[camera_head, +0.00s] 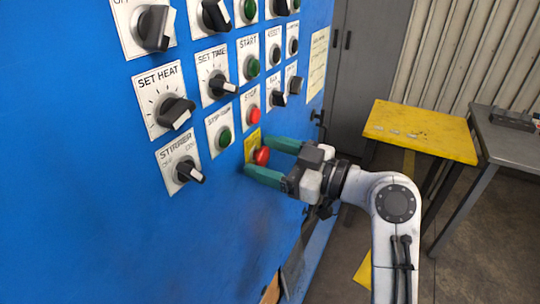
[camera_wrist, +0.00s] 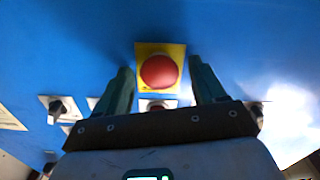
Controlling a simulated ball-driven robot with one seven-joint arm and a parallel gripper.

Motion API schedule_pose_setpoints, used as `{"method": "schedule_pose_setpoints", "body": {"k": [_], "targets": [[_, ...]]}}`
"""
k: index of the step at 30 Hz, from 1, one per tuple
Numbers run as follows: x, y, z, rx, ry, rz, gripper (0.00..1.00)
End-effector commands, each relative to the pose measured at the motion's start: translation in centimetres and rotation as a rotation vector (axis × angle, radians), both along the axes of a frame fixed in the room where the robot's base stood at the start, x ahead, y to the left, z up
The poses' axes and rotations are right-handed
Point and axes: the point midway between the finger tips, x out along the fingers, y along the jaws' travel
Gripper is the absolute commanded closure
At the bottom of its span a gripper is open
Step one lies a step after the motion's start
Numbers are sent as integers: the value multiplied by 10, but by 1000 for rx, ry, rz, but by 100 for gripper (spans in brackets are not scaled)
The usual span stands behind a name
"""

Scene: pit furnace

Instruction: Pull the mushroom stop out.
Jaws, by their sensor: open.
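The mushroom stop is a red round button on a yellow plate, low on the blue panel; its red head (camera_head: 261,156) shows in the head view. In the wrist view the red head (camera_wrist: 159,72) sits between and beyond the fingers, on its yellow plate (camera_wrist: 178,52). My gripper (camera_head: 266,160) is open, with one green finger above the button and one below it in the head view. The wrist view shows both fingers of my gripper (camera_wrist: 162,75) apart, one on each side of the button. I cannot tell whether either finger touches it.
The blue panel (camera_head: 90,220) carries several knobs and buttons. A red stop button (camera_head: 253,115) is just above the mushroom stop, and the stirrer knob (camera_head: 188,172) is to the left. A yellow table (camera_head: 425,130) and a grey bench (camera_head: 510,145) stand at the right.

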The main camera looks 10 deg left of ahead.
Motion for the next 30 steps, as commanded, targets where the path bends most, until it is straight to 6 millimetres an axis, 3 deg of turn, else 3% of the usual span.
{"method": "schedule_pose_setpoints", "body": {"k": [2, 22, 30], "targets": [[0, 0, 0, 0, 0, 0, 34], [0, 0, 0, 0, 0, 0, 98], [0, -2, -1, 1, -1, -1, 100]]}}
